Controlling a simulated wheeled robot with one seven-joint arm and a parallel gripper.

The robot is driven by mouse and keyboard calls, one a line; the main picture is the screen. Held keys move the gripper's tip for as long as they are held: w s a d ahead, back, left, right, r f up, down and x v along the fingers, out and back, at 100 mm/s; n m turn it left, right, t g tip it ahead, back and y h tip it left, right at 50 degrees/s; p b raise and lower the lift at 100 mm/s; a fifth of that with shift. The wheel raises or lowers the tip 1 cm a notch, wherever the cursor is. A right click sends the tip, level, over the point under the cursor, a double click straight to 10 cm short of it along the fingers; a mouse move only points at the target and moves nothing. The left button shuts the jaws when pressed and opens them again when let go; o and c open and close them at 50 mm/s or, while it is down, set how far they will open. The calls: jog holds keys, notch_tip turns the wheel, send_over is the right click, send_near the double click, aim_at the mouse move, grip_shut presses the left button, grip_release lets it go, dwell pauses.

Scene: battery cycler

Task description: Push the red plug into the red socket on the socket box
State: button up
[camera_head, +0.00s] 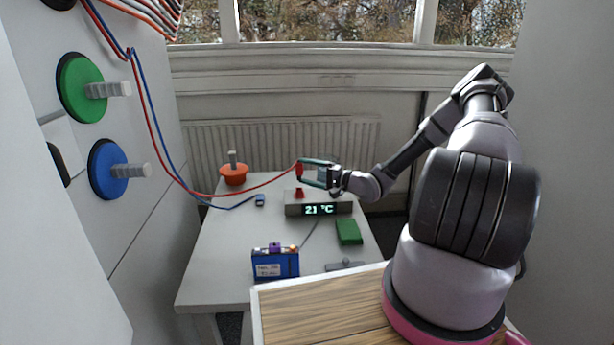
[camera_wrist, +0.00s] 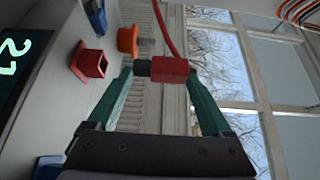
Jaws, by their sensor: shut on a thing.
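The red plug (camera_head: 300,168) is between the fingertips of my gripper (camera_head: 302,171), which is shut on it. In the wrist view the red plug (camera_wrist: 172,69) lies across the gap between the green fingers, with its red cable running up. The socket box (camera_head: 345,208) stands on the white table and its display reads 21 °C. The red socket (camera_head: 299,192) sticks up from the left part of its top. In the wrist view the red socket (camera_wrist: 90,63) shows a dark square opening. The plug is above the socket, with a gap between them.
A blue plug (camera_head: 260,200) lies on the table (camera_head: 220,262) left of the box. An orange piece with a grey post (camera_head: 234,174) stands behind it. A green block (camera_head: 349,232), a blue battery pack (camera_head: 275,264) and a grey piece (camera_head: 345,266) are in front. The cabinet wall is at left.

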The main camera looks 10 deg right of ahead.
jog(key=shift+r, duration=1.9)
